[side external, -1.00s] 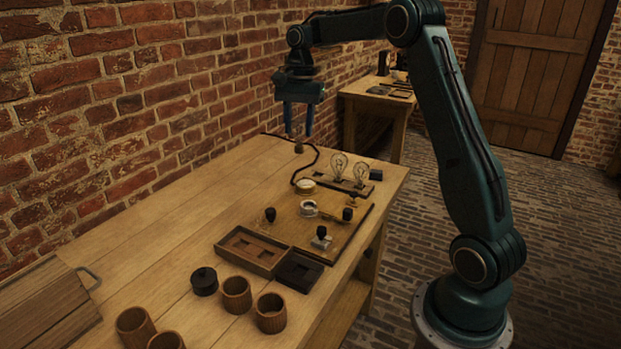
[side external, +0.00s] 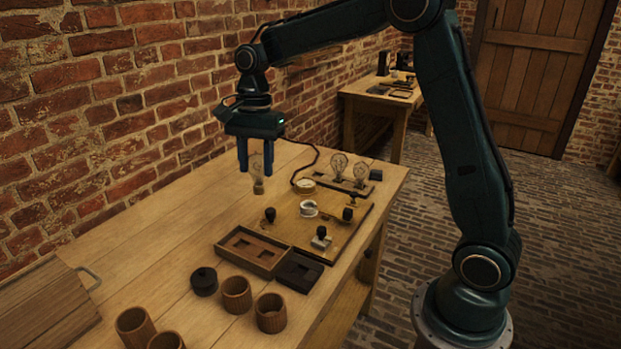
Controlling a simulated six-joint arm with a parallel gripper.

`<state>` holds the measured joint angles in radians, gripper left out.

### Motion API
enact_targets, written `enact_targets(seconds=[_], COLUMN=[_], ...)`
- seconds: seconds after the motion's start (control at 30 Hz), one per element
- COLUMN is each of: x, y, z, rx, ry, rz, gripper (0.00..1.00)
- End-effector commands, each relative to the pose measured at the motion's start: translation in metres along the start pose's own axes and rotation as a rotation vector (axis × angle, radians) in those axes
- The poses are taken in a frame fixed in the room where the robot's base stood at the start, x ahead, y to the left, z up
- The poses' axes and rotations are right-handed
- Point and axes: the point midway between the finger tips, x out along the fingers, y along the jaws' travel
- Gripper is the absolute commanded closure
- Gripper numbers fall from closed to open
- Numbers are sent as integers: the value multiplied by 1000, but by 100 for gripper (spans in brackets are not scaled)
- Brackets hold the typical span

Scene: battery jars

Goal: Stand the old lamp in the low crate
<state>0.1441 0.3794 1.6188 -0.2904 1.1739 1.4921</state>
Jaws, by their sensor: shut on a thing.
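My gripper (side external: 256,168) is shut on a glass lamp with a brass-coloured base, the old lamp (side external: 258,178). The lamp hangs upright, base down, between the fingers above the wooden table. The low crate (side external: 240,264) is a shallow brown wooden box with two square recesses in it. Both recesses look empty. It sits nearer the camera than the lamp and about level with it sideways, and the gripper is behind and above it.
A dark block (side external: 299,271) adjoins the crate's right side. A board (side external: 343,232) with small black-knobbed fittings lies behind it. Two clear lamps (side external: 339,167) stand in a rack at the back. Wooden cups (side external: 236,294) and a black lidded jar (side external: 204,281) stand in front.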

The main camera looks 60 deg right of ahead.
Motion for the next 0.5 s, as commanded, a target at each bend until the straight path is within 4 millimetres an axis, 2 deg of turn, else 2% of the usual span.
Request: enact_targets(seconds=[0.23,0.5], x=[18,67], y=[0,0], z=[-2,-8], rx=[1,1], ry=[-2,-1], rz=[2,4], gripper=[87,87])
